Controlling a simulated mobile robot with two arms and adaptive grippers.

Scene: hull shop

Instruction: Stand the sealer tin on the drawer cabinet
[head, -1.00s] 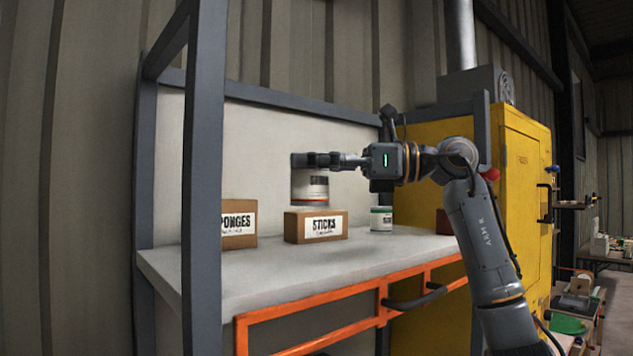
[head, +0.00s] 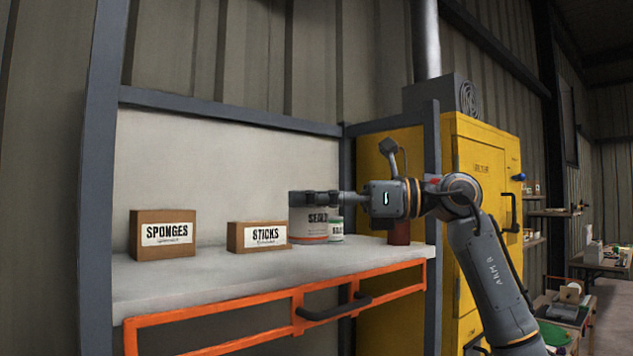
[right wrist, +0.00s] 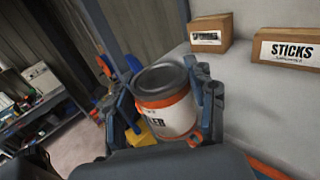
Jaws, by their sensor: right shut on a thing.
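The sealer tin (head: 309,226) is white with orange bands and a grey lid, its label partly readable as "SEAL". My right gripper (head: 306,198) is shut on it near its top and holds it upright. In the right wrist view the tin (right wrist: 166,108) sits between the two fingers. In the head view it overlaps the shelf and the small tin; whether it touches the shelf I cannot tell. My left gripper is not in view. I cannot make out a drawer cabinet for certain.
The grey shelf (head: 190,278) holds a SPONGES box (head: 163,234), a STICKS box (head: 258,237), a small green-banded tin (head: 336,231) and a reddish-brown object (head: 401,233). A yellow cabinet (head: 480,175) stands at right. Workbenches with clutter (head: 600,262) are farther right.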

